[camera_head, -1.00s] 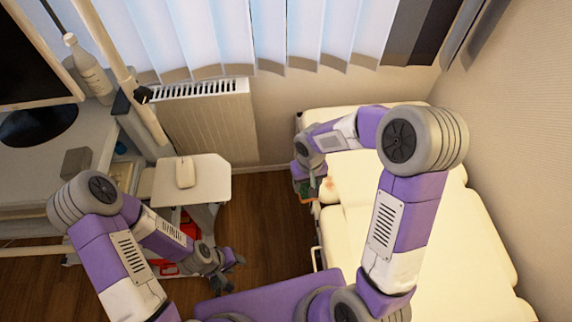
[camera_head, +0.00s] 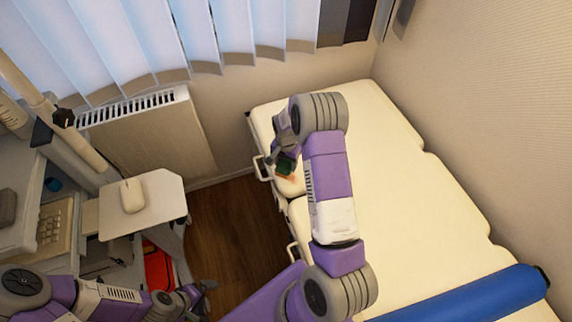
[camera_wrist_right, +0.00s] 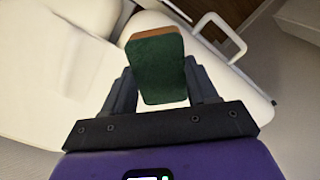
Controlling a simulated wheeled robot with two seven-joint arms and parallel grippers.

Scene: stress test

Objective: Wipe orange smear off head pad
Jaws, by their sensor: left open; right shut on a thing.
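The orange smear (camera_head: 291,178) shows as a faint patch on the cream head pad (camera_head: 292,188) at the left edge of the couch. My right gripper (camera_head: 284,158) is shut on a green sponge (camera_head: 286,166), just above or at the smear; whether they touch is unclear. In the right wrist view, the sponge (camera_wrist_right: 157,70) sits between both fingers, its green face toward the camera and a brown layer along its far edge. The smear cannot be made out there. My left gripper (camera_head: 205,289) is open and empty at lower left, beside the trolley.
The cream couch (camera_head: 400,200) runs along the right wall, with a white rail (camera_head: 262,168) at its left edge. A blue roll (camera_head: 470,296) lies on its near end. Wooden floor between is clear.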

